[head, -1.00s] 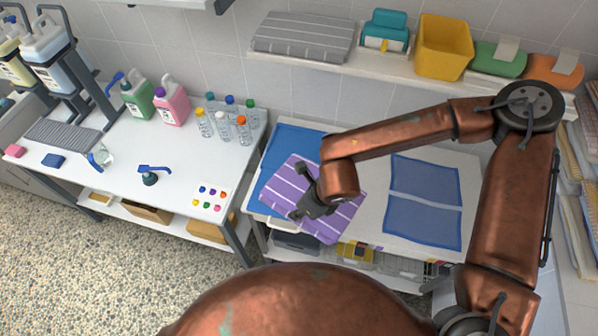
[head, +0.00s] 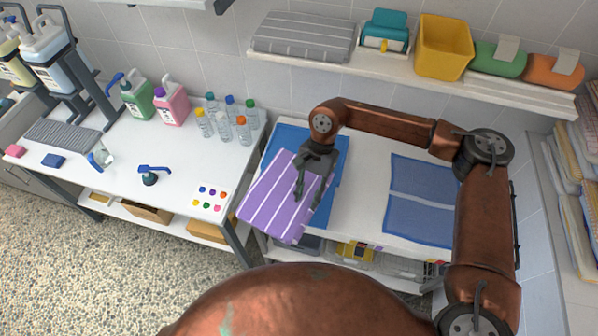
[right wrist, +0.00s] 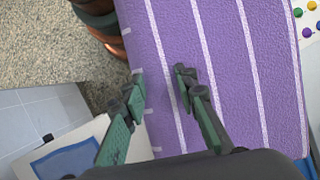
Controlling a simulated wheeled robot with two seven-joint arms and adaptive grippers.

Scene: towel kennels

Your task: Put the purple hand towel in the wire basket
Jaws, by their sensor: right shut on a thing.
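The purple hand towel (head: 268,205) with white stripes is over the left end of the right table, above a blue mat, and sticks out past the table's front left edge. In the right wrist view the towel (right wrist: 235,75) fills the middle and right. My right gripper (head: 301,195) is shut on the towel near its right edge, and its fingers (right wrist: 162,88) show at that edge. A grey wire basket (head: 398,266) appears to be on the shelf under the table, partly hidden by the tabletop. My left gripper is not in view.
A wall shelf (head: 400,70) runs behind.

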